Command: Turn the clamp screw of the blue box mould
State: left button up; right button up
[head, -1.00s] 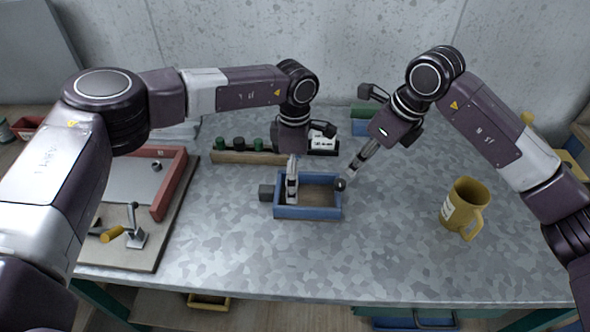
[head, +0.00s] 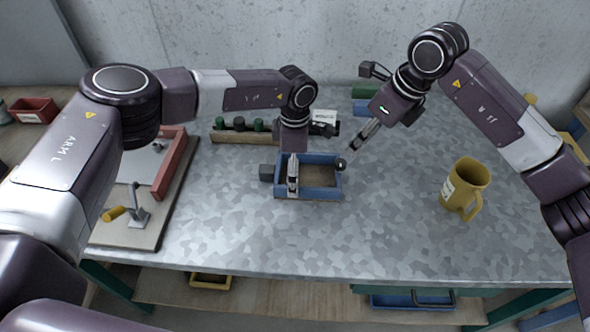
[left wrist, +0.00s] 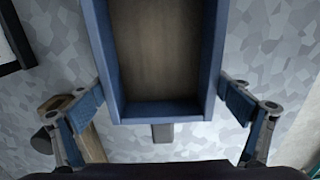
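The blue box mould (head: 322,194) lies near the middle of the table, open at the top with a brown inside. A dark round knob (head: 341,164), seemingly its clamp screw, sits at its right end. A dark block (head: 266,172) shows at its left end and also in the left wrist view (left wrist: 162,133). My left gripper (head: 293,180) straddles the mould's left part; in the left wrist view its fingers (left wrist: 160,95) meet both long walls. My right gripper (head: 357,146) is just above and right of the knob, apart from it; its finger opening is unclear.
A yellow mug (head: 463,187) stands to the right. A wooden rack (head: 245,136) with dark and green pieces is behind the mould. A board with a red rail (head: 170,160) and a toggle lever (head: 137,215) lies left. The table in front of the mould is clear.

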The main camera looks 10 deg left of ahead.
pick_arm(q)
jog(key=c, duration=0.5)
jog(key=shift+c, duration=0.4)
pick_arm(e)
jog(key=shift+o, duration=1.7)
jog(key=shift+s+a+f, duration=0.15)
jog(key=s+a+f+n+g+y, duration=0.2)
jog(key=s+a+f+n+y, duration=0.15)
jog(key=s+a+y, duration=0.4)
jog(key=m+t+y, duration=0.3)
jog(key=m+t, duration=0.2)
jog(key=t, duration=0.7)
send_near(345, 167)
jog(key=x, duration=1.1)
jog(key=shift+w+a+r, duration=0.1)
jog(key=shift+w+a, duration=0.1)
jog(key=shift+a, duration=0.1)
